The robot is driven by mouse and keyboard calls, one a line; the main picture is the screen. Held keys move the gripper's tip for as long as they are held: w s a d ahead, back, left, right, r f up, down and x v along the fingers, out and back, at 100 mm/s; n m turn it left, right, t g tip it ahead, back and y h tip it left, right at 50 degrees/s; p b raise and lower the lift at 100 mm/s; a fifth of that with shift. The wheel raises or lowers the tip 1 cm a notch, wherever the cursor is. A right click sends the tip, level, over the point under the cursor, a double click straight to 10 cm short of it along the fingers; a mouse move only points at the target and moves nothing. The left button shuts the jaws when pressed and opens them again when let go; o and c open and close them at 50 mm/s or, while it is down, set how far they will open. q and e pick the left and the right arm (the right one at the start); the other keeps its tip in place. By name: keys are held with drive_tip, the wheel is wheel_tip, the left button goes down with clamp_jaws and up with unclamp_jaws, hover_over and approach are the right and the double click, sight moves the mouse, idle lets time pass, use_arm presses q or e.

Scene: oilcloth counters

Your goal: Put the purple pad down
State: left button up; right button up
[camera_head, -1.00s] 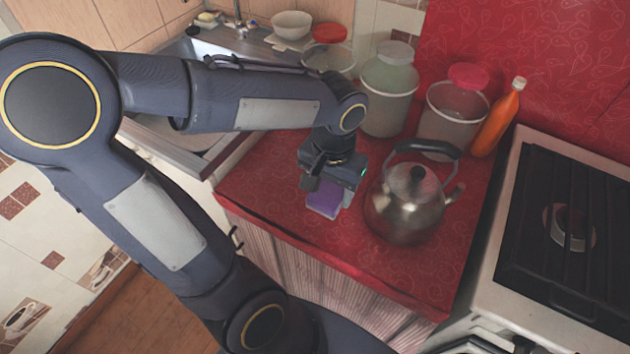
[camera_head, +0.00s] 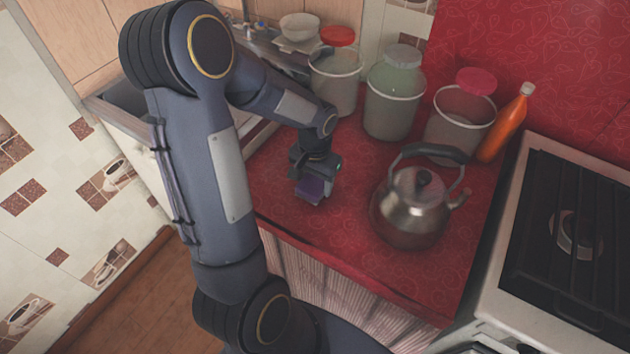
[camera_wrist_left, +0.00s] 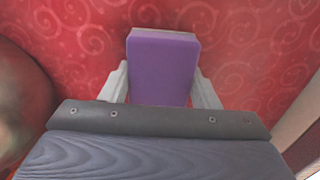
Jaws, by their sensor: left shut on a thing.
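The purple pad (camera_head: 311,189) is a small block held at the left part of the red counter (camera_head: 345,235). In the left wrist view the purple pad (camera_wrist_left: 163,72) sits between the two pale fingers, with a lighter layer along its far edge. My left gripper (camera_head: 315,180) is shut on it and points down at the counter; it also shows in the left wrist view (camera_wrist_left: 163,90). I cannot tell whether the pad touches the counter. My right gripper is not in view.
A metal kettle (camera_head: 411,208) stands to the right of my left gripper. Several lidded jars, one of them a green-tinted jar (camera_head: 393,98), and an orange bottle (camera_head: 505,124) stand behind. A stove (camera_head: 510,270) is at the right. The counter's front left is bare.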

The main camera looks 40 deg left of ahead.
sight(315, 180)
use_arm(q)
drive_tip(key=shift+f, duration=0.2)
drive_tip(key=shift+f, duration=0.15)
drive_tip(key=o, duration=1)
drive_tip(key=shift+c, duration=0.2)
drive_tip(key=shift+r, duration=0.35)
wheel_tip(315, 180, up, 11)
drive_tip(key=p, duration=0.1)
drive_tip(key=s+d+r+t+h, duration=0.2)
drive_tip(key=s+d, duration=0.3)
drive_tip(key=s, duration=0.2)
drive_tip(key=s+d+r+t+h, duration=0.1)
drive_tip(key=s+d+r+t, duration=0.2)
drive_tip(key=s+d, duration=0.3)
drive_tip(key=shift+s+d+r+t+h, duration=0.2)
drive_tip(key=shift+s+d+t+h, duration=0.15)
drive_tip(key=shift+s, duration=0.55)
